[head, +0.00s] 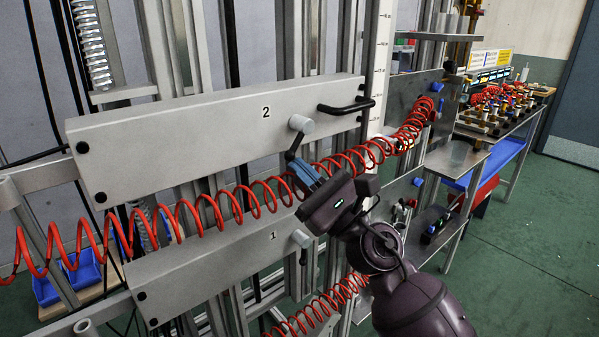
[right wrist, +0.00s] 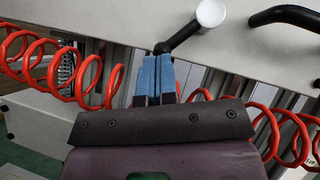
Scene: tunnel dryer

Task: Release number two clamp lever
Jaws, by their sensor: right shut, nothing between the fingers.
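The number two clamp lever has a round pale hub (head: 300,124) near the right end of the grey bar marked 2 (head: 200,130). Its dark arm (head: 292,146) slants down and left from the hub. In the right wrist view the lever's dark arm (right wrist: 184,32) ends right at the fingertips. My right gripper (head: 296,166) has its blue fingers closed together with nothing between them. The fingertips (right wrist: 156,58) are at the lever's lower end; I cannot tell whether they touch it. My left gripper is not in view.
A black handle (head: 346,107) sits right of the lever. A steel bench (head: 455,160) stands at right.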

